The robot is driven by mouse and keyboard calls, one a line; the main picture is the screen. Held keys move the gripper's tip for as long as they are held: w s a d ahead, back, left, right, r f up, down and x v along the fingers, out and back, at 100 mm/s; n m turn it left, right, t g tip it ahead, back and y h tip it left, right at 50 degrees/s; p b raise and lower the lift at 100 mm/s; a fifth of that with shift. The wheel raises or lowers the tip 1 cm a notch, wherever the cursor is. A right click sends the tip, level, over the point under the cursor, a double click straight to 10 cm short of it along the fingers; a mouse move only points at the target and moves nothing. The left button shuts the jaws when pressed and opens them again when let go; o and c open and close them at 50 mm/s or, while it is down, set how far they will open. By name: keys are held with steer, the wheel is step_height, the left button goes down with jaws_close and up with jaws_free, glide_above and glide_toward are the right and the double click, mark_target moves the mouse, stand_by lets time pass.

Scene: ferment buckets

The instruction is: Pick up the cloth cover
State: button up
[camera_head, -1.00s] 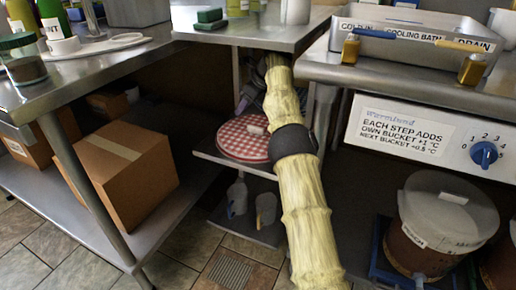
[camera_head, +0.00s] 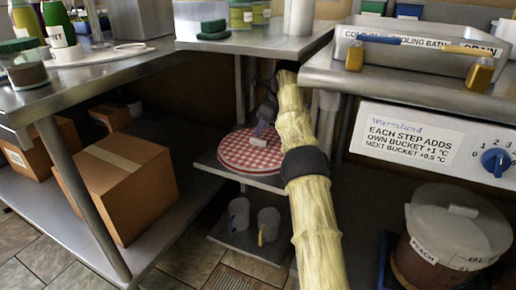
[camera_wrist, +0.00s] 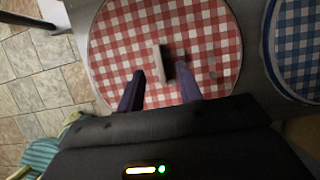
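A round red-and-white checked cloth cover (camera_head: 243,158) with a pale block handle (camera_head: 273,150) lies on a small middle shelf. The wrist view shows the red cover (camera_wrist: 115,40) from above, with its handle (camera_wrist: 159,63) near the middle. My gripper (camera_wrist: 160,72) is open; its two dark fingers are apart on either side of the handle's near end. I cannot tell whether they touch it. In the head view my gripper (camera_head: 264,122) is just above the handle, partly hidden by my arm. A blue-and-white checked cover (camera_wrist: 300,45) lies to the right in the wrist view.
The metal shelf (camera_head: 208,161) lies under a steel counter (camera_head: 255,42) and between table legs. Two grey mugs (camera_head: 268,225) stand on the lower shelf. A cardboard box (camera_head: 120,185) is at left; a lidded bucket (camera_head: 450,245) is at right.

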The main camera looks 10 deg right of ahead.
mark_target(256, 139)
steer(key=shift+f, duration=0.1)
steer(key=b+x, duration=0.2)
steer(key=x, duration=0.3)
steer(key=shift+a+b, duration=0.2)
steer(key=shift+b, duration=0.2)
steer(key=shift+c, duration=0.2)
jaws_close()
